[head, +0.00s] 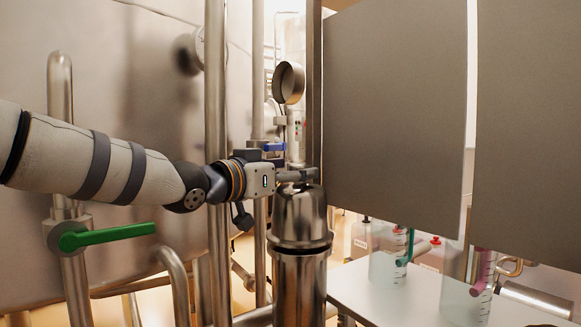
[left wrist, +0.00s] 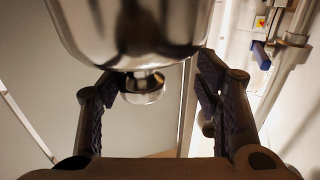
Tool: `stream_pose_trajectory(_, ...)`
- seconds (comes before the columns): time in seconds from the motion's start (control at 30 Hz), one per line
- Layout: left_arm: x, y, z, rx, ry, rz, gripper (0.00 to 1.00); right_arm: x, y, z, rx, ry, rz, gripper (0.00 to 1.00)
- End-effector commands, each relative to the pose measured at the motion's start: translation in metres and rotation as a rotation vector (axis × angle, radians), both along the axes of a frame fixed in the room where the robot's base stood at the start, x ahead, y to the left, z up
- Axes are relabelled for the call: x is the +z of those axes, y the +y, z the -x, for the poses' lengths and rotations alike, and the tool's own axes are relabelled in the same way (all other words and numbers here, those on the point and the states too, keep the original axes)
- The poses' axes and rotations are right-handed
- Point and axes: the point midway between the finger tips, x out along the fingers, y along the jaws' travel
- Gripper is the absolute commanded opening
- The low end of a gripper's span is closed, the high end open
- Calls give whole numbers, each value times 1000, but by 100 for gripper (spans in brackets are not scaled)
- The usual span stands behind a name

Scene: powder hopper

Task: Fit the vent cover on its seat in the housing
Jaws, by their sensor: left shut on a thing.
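The vent cover (head: 300,214) is a shiny metal dome with a flared rim, upright in the head view. It is directly above the cylindrical metal housing (head: 299,290), and a dark band shows between them. I cannot tell whether the cover rests on its seat. My left gripper (head: 298,175) comes in from the left and is shut on the knob at the top of the cover. In the left wrist view the dome (left wrist: 130,30) fills the top and its round knob (left wrist: 145,88) is between the fingers. The seat is hidden. My right gripper is not in view.
Vertical pipes (head: 216,90) stand close behind my left arm. A green-handled valve (head: 105,237) is at the lower left. Large grey panels (head: 395,110) stand to the right, above a white table (head: 400,300) with bottles and measuring vessels.

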Motion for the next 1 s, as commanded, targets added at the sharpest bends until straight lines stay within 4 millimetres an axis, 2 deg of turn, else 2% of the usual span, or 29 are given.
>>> stream_pose_trajectory(0.27, 1, 0, 0, 0, -4, 2, 0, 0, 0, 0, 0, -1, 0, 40)
stream_pose_trajectory(0.77, -10, 0, 0, 0, -4, 3, 0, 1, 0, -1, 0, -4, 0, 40)
stream_pose_trajectory(0.8, -10, 0, 0, 0, -4, 3, 65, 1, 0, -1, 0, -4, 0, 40)
stream_pose_trajectory(0.87, -10, 0, 0, 0, -3, 2, 78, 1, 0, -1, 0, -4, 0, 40)
stream_pose_trajectory(0.9, -10, 0, 0, 0, -3, 2, 82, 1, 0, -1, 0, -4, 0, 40)
stream_pose_trajectory(1.0, -10, 1, -1, 0, -2, 2, 82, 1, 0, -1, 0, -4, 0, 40)
